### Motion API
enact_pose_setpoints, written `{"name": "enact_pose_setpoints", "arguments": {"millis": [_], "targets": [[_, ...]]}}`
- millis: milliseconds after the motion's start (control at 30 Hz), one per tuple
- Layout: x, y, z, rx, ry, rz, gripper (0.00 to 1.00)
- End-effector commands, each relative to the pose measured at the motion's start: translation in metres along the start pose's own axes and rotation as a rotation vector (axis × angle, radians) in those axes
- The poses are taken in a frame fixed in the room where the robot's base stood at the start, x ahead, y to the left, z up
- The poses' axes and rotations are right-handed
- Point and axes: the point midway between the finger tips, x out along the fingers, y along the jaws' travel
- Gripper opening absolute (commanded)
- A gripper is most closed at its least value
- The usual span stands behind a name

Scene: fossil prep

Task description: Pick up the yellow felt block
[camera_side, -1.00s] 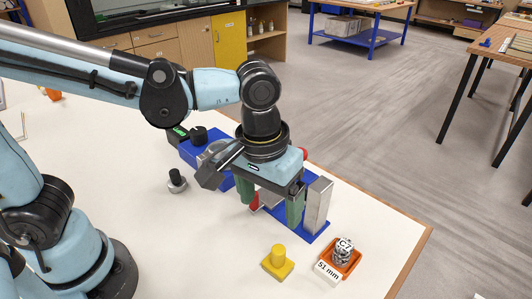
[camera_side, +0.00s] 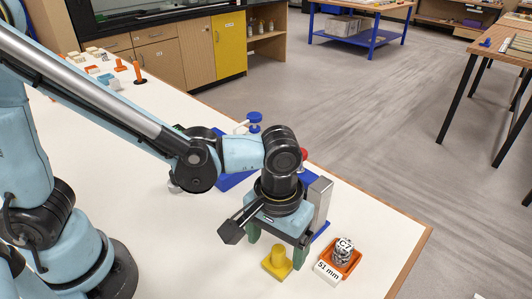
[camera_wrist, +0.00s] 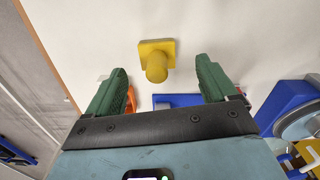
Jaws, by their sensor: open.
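The yellow felt block (camera_side: 277,263) stands on the white table near its front, a square base with a round knob on top. It also shows in the wrist view (camera_wrist: 157,58), ahead of and between the fingertips. My gripper (camera_side: 276,256) has green fingers spread wide and nothing between them. In the side view it hangs just behind and above the block, one finger to each side. In the wrist view the open fingers (camera_wrist: 158,75) do not touch the block.
An orange tray (camera_side: 350,262) with a lettered round object and a "51 mm" label (camera_side: 328,271) stands right of the block. A blue fixture with an upright metal block (camera_side: 319,204) is close behind my gripper. The table's right edge (camera_side: 415,252) is near.

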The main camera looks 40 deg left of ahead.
Motion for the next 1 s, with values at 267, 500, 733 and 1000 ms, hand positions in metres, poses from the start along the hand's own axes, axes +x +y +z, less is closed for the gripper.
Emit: {"name": "enact_pose_setpoints", "arguments": {"millis": [267, 500, 733, 1000], "targets": [[0.031, 0.005, -0.002, 0.001, 0.0, 0.0, 0.86], [0.048, 0.004, -0.001, 0.001, 0.001, 0.003, 0.86], [0.049, 0.004, -0.001, 0.001, 0.001, 0.003, 0.86], [0.049, 0.004, -0.001, 0.001, 0.001, 0.003, 0.47]]}}
